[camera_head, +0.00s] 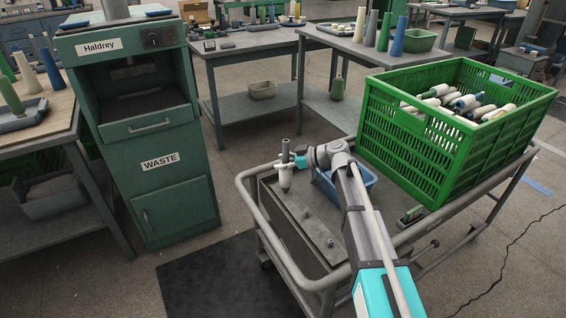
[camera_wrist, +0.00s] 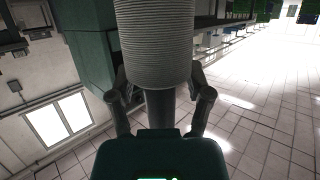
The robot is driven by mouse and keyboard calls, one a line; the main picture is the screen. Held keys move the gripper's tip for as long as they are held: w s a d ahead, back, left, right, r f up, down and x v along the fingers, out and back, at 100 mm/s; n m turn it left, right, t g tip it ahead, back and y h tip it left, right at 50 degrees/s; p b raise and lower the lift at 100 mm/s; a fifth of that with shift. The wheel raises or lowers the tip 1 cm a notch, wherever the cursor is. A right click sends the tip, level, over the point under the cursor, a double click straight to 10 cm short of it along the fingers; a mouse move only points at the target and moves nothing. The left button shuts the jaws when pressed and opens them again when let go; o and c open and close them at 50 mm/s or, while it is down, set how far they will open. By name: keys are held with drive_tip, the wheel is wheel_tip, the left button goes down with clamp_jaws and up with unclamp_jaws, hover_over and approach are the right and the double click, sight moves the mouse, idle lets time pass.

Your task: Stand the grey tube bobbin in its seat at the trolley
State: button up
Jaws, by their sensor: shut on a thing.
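The grey tube bobbin (camera_head: 286,177) is upright, with pale thread wound low on it and the bare grey tube on top. My gripper (camera_head: 288,161) is shut around the bare tube above the thread. In the wrist view, the ribbed thread (camera_wrist: 155,45) and the dark tube (camera_wrist: 160,105) show between the fingers of my gripper (camera_wrist: 160,92). The bobbin is at the far end of a grey plate (camera_head: 300,238) on the trolley (camera_head: 243,193). Small pegs (camera_head: 330,243) stand on the plate. I cannot tell whether the bobbin's lower end touches the plate; any seat under it is hidden.
A green crate (camera_head: 400,155) of bobbins stands on the trolley's right side. A blue bin (camera_head: 362,183) is behind my arm. The green waste cabinet (camera_head: 160,185) is to the left, and tables with coloured cones (camera_head: 384,32) stand behind. A dark mat (camera_head: 215,280) lies on the floor.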

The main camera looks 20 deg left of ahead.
drive_tip(key=shift+f+b, duration=0.75)
drive_tip(key=shift+f, duration=0.1)
idle(0.7)
idle(0.3)
drive_tip(key=o, duration=1.3)
